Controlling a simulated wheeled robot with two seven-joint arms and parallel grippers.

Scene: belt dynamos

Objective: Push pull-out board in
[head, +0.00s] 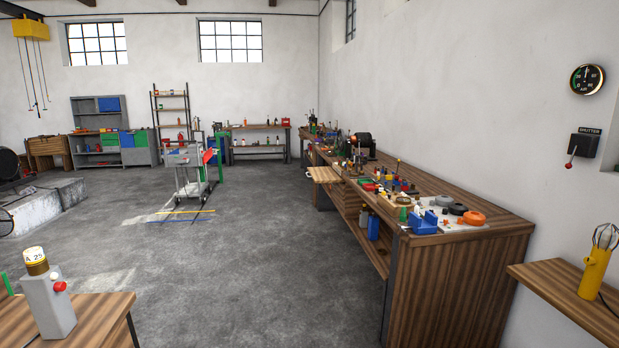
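A light wooden pull-out board (325,174) sticks out to the left from the long wooden workbench (455,262) along the right wall. It is level with the upper part of the bench, roughly midway along its visible length, and its outer end hangs over the floor. Its inner end is hidden at the bench edge. Neither of my grippers shows in the head view.
Tools and parts crowd the bench top, including a blue holder (423,222). A near table with a grey device (48,303) is at the lower left; another with a yellow lamp (595,268) is at the right. The grey floor (250,265) between is clear. A cart (188,175) stands farther back.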

